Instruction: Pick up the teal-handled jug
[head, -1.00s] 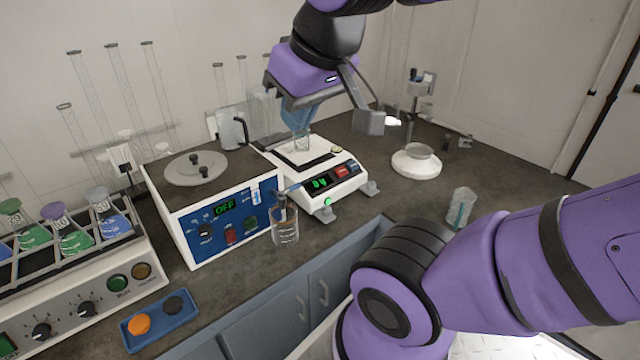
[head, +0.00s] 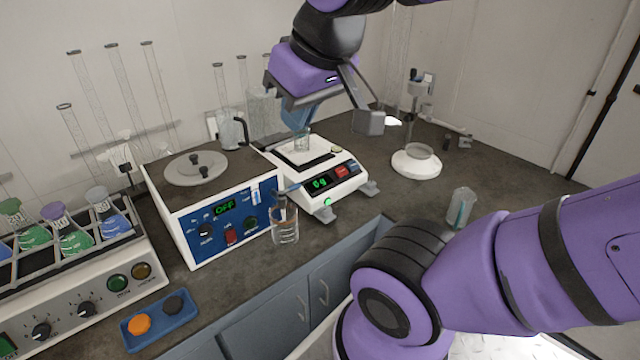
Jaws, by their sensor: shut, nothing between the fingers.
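A small clear jug (head: 460,207) with a teal strip, which looks like its handle, stands on the dark bench at the right, just beyond my purple arm. My gripper (head: 298,122) is above the white balance (head: 318,183), well to the left of this jug and apart from it. Its blue fingers are shut and hold nothing. A small clear beaker (head: 302,143) stands on the balance pan just below the fingers; whether they touch it I cannot tell.
A blue-fronted machine (head: 205,205) stands left of the balance, with a glass bottle (head: 285,228) in front and a dark-handled jug (head: 232,130) behind. A white-based stand (head: 416,164) is at the back right. Bench between stand and teal-handled jug is clear.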

